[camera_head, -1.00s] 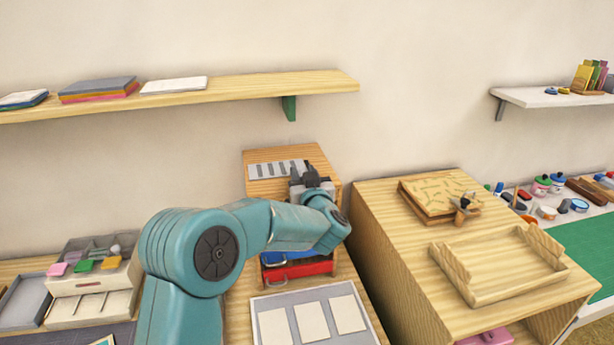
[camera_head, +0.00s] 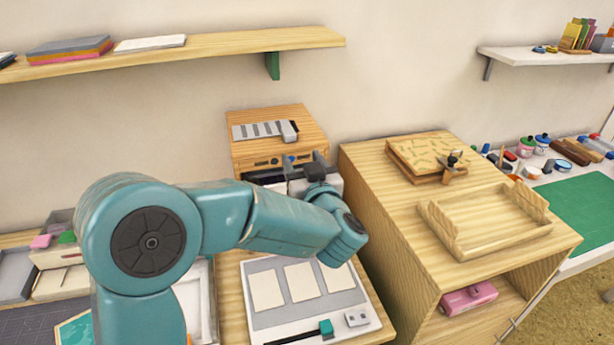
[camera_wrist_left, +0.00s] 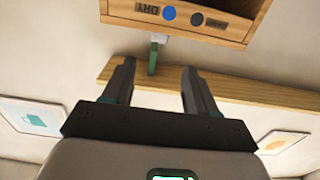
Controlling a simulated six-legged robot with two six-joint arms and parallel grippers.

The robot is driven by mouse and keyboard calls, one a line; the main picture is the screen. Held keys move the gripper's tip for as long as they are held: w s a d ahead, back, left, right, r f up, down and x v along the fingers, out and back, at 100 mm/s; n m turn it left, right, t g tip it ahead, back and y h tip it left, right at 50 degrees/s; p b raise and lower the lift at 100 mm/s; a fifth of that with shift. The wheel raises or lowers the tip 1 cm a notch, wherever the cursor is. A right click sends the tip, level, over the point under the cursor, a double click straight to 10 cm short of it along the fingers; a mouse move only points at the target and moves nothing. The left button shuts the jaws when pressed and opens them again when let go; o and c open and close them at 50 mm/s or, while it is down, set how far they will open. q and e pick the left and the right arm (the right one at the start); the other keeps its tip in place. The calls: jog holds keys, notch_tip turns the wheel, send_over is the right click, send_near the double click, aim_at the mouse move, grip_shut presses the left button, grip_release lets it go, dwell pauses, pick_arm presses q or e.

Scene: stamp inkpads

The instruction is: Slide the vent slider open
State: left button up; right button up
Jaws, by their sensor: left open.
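The vent (camera_head: 262,131) is a grey plate with several dark slots on top of the wooden box (camera_head: 310,122). A pale slider piece with a tab (camera_head: 289,131) sits at its right end. My left gripper (camera_head: 302,170) is open and empty, in front of the box's upper front and below the vent, apart from the slider. In the left wrist view, the open fingers (camera_wrist_left: 158,75) point toward the box front (camera_wrist_left: 225,27), which has a DRY label and a blue button (camera_wrist_left: 169,13). The vent is not visible there. My right gripper is out of view.
A wooden cabinet (camera_head: 380,190) stands close on the right, with a tray (camera_head: 490,246) on top. A wall shelf (camera_head: 190,55) runs above the box. A grey board with pale pads (camera_head: 262,325) lies on the table in front. The space above the vent is clear.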

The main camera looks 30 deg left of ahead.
pick_arm(q)
jog(key=shift+v, duration=1.75)
